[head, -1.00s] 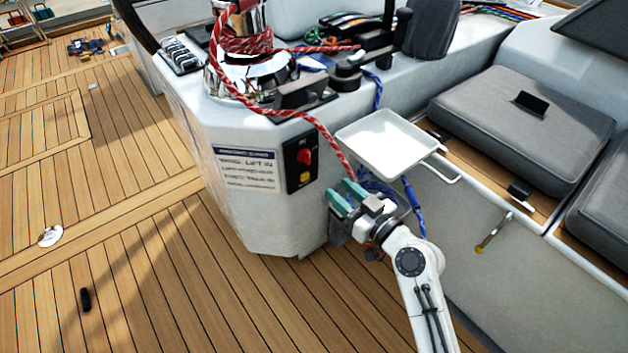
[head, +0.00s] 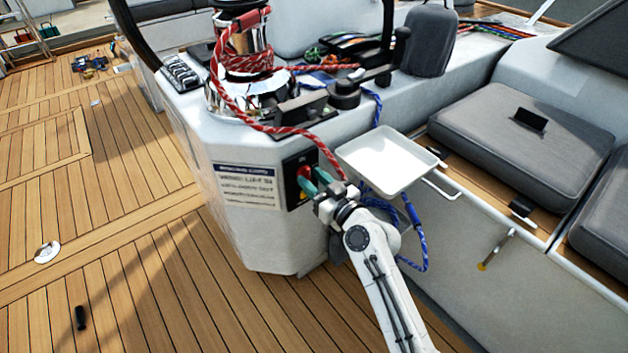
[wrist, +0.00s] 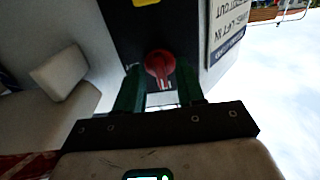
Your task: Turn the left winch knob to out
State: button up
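The red winch knob (head: 304,172) is on a black panel (head: 293,162) on the side of the white cockpit block. My gripper (head: 316,184) reaches the panel from the lower right, its green fingertips at the knob. In the wrist view the knob (wrist: 160,66) shows between the two green fingers of my gripper (wrist: 159,80), one on each side. The fingers are apart; I cannot tell whether they touch the knob. The knob's grip bar points down toward the gripper in that view. The yellow part (wrist: 146,2) of the panel shows at the top edge.
A printed sign (head: 247,187) is left of the panel. A white tray (head: 388,161) juts out to the right, close to my arm. Red rope (head: 283,130) runs from the chrome winch (head: 246,88) above the panel. Blue rope (head: 416,230) hangs behind my arm. The deck at left is mostly clear.

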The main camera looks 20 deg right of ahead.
grip_shut()
dwell(0.4)
jog(key=shift+m, duration=0.3)
jog(key=m, duration=0.4)
jog(key=m+p, duration=0.1)
jog(key=m, duration=0.4)
jog(key=m+p, duration=0.1)
jog(key=m, duration=0.3)
jog(key=shift+p, duration=0.4)
jog(key=shift+f+m+p, duration=0.1)
jog(key=shift+m+p, duration=0.55)
jog(key=shift+m, duration=1.45)
